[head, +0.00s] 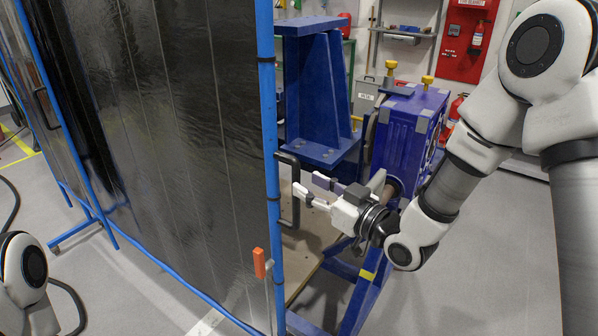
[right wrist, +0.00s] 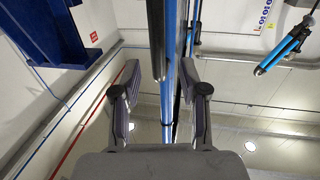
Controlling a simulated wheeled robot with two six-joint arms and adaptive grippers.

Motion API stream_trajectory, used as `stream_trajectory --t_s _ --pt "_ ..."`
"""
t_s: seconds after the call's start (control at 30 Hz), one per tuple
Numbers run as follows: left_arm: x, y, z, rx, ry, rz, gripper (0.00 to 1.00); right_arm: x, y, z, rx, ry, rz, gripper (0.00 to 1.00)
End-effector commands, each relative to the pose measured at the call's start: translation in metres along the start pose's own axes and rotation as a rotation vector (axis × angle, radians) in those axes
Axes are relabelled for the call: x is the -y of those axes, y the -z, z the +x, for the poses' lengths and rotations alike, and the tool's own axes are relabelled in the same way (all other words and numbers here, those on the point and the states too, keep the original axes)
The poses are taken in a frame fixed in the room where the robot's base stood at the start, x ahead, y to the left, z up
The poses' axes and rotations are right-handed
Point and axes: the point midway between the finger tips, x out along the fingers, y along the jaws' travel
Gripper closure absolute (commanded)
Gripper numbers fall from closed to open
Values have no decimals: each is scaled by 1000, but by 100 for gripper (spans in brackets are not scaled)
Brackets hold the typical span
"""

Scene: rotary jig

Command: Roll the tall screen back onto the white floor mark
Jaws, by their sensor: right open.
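The tall screen (head: 190,130) has dark glossy panels in a blue frame and fills the left half of the head view. A black handle (head: 289,172) is fixed to its near right blue post (head: 267,100). My right gripper (head: 307,187) is open beside the handle, its fingers pointing left toward the post. In the right wrist view the blue post (right wrist: 168,85) and the black handle (right wrist: 157,40) show between the open fingers. I cannot tell whether they touch. A white floor mark (head: 207,323) shows partly at the screen's lower edge. My left gripper is out of view.
A blue jig (head: 402,135) with yellow knobs stands just behind my right gripper, its blue legs on the floor. A red extinguisher panel (head: 467,40) is at the back. Grey floor is free at lower right.

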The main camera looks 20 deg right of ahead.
Motion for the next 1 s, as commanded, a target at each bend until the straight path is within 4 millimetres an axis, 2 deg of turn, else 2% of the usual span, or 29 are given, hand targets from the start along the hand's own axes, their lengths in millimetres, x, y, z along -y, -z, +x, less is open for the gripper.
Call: stream_trajectory --t_s 0.1,0.23,0.53,0.57,0.6,0.67,1.0 --pt "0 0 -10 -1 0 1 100 1 2 25 3 3 -5 57" --pt "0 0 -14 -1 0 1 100 0 1 44 2 1 -2 57" --pt "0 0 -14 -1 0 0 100 0 -1 50 2 -1 2 57" --pt "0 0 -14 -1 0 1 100 0 -1 50 2 -1 2 64" --pt "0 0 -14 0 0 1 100 0 -1 50 2 -1 2 78" --pt "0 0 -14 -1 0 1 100 0 -1 50 2 -1 2 99" --pt "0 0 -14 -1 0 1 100 -2 0 53 0 -2 0 100"
